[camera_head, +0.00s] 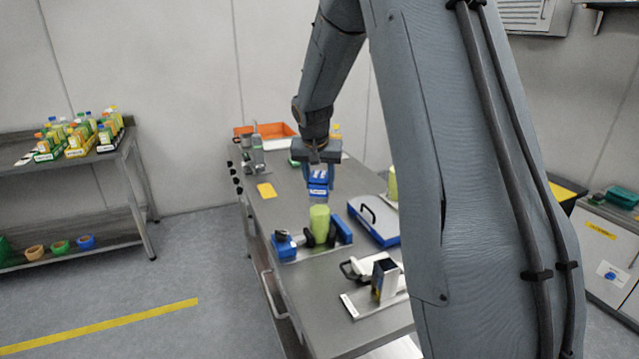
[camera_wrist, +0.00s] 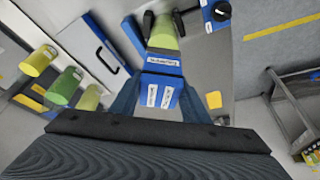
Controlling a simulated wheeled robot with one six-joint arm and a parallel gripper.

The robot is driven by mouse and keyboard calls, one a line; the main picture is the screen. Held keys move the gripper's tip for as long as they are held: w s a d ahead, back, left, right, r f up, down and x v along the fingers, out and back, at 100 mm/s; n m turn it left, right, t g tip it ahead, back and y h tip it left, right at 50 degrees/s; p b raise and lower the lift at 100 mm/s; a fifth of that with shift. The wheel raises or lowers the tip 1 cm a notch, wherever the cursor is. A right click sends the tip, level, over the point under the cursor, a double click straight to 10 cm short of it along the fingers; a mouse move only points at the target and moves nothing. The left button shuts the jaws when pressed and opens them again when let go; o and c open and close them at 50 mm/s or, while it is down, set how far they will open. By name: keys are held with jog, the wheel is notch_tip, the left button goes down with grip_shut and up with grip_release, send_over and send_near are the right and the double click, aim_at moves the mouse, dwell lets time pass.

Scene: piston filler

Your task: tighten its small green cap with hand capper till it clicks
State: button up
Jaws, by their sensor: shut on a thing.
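My gripper (camera_head: 318,166) is shut on a blue tool with white labels (camera_head: 319,186), which looks like the hand capper. In the wrist view, the blue tool (camera_wrist: 160,88) sits between my two fingers. A yellow-green bottle (camera_head: 319,226) stands upright in a blue clamp fixture (camera_head: 340,230) with dark jaws. The tool hangs above the bottle, apparently with a small gap. In the wrist view the bottle (camera_wrist: 163,32) shows beyond the tool, partly covered by it. I cannot make out the small green cap.
A blue and white case with a handle (camera_head: 372,220) lies right of the fixture. A grey stand (camera_head: 384,278) is at the front. A yellow card (camera_head: 266,190) and an orange tray (camera_head: 272,130) are farther back.

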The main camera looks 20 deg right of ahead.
jog(key=shift+r+p, duration=1.55)
jog(key=shift+r, duration=1.45)
